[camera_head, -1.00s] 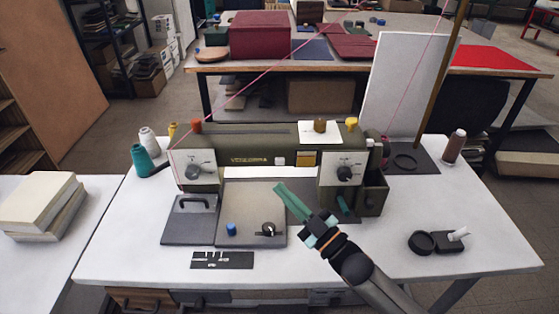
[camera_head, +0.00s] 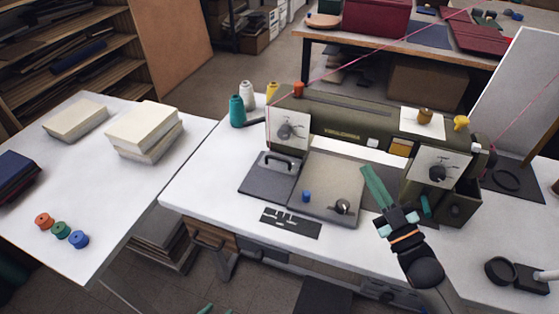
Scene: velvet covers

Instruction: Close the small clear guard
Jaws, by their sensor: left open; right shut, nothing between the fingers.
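The olive sewing machine (camera_head: 345,128) stands on the white table. Its left end has a pale plate with a dark knob (camera_head: 285,132), and its right end has a similar plate with a knob (camera_head: 437,172). I cannot clearly make out the small clear guard. My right gripper (camera_head: 367,170) comes in from the lower right, its teal fingers shut and empty, above the bed's right side, left of the machine's right end. Only the teal fingertips of my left gripper (camera_head: 217,310) show at the bottom edge, apart and empty, low in front of the table.
A dark plate with a handle (camera_head: 270,175) and a grey plate with a blue knob (camera_head: 330,185) lie before the machine. Thread spools (camera_head: 237,111) stand behind left. A side table (camera_head: 110,190) holds books and bobbins. A black round holder (camera_head: 500,270) sits at right.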

